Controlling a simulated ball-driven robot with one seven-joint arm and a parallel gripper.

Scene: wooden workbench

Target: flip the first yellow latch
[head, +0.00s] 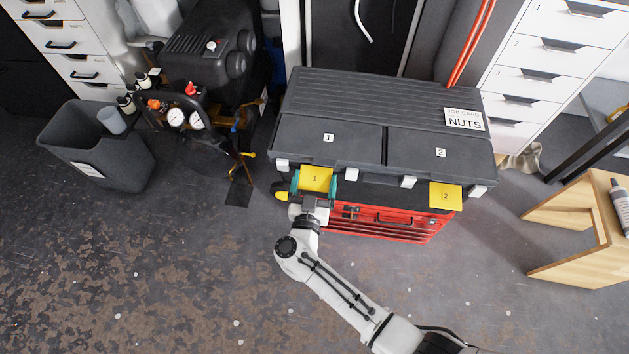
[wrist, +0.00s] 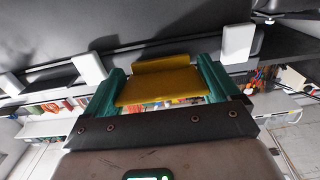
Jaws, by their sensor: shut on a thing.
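The first yellow latch (head: 316,178), marked 1, is at the front left of the dark grey toolbox (head: 385,90). It stands out from the box front. My gripper (head: 314,184) is at this latch, with one teal finger on each side. In the wrist view the latch (wrist: 158,84) lies between the teal fingers of my gripper (wrist: 160,88), which are shut on it. The second yellow latch (head: 445,196), marked 2, is at the front right of the box. The lid panels marked 1 and 2 lie flat.
A red drawer unit (head: 385,224) is under the toolbox. A grey bin (head: 95,150) and a black compressor (head: 208,45) stand to the left. A wooden stool (head: 580,225) is at the right. The floor in front is clear.

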